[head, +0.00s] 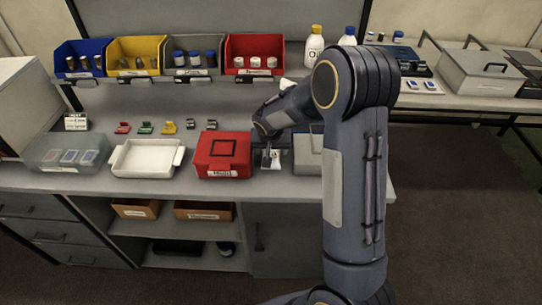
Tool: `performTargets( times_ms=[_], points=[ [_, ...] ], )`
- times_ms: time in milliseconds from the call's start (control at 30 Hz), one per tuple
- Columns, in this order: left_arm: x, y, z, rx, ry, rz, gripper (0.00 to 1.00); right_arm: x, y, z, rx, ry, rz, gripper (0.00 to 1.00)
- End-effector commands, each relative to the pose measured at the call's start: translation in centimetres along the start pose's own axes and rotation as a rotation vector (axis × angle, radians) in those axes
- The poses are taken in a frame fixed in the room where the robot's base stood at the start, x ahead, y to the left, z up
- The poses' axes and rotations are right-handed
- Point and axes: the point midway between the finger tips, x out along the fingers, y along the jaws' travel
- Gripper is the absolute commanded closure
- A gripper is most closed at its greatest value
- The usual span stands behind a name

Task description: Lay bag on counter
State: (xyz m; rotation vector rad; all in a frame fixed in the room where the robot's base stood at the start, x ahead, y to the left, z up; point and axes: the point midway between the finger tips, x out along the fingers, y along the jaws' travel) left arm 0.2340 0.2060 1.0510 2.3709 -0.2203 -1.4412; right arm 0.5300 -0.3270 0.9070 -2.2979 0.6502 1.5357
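My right arm reaches in from the lower right and bends down to the counter (100,183). Its gripper (268,154) points down just right of the red box, close to the counter top. A small whitish flat item (270,164), possibly the bag, shows at the fingertips. It is too small to tell whether the fingers are closed on it or whether it rests on the counter. My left gripper is not in view.
A red box (222,172), a white tray (147,173) and a translucent box (68,168) stand along the counter's front. A grey case (308,165) sits partly behind my arm. Coloured bins (84,47) line the raised shelf. Small coloured clips lie mid-counter.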

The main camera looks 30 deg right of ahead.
Motion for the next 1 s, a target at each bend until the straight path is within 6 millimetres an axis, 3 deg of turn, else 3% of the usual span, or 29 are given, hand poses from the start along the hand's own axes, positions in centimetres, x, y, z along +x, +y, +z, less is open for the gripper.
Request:
performTargets(
  times_ms=[100, 367, 667, 1000],
  points=[
    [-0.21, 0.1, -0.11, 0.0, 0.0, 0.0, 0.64, 1.14, 0.0, 0.01, 0.001, -0.001, 0.0, 0.33],
    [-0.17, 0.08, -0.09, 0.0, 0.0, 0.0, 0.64, 1.36, -0.05, -0.01, 0.0, 0.0, -0.002, 0.33],
    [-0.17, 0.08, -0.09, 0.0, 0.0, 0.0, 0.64, 1.33, -0.05, -0.01, 0.0, 0.0, -0.002, 0.71],
    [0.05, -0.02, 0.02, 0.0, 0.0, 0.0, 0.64, 0.81, -0.07, -0.28, 0.001, 0.002, -0.002, 0.71]
  ],
)
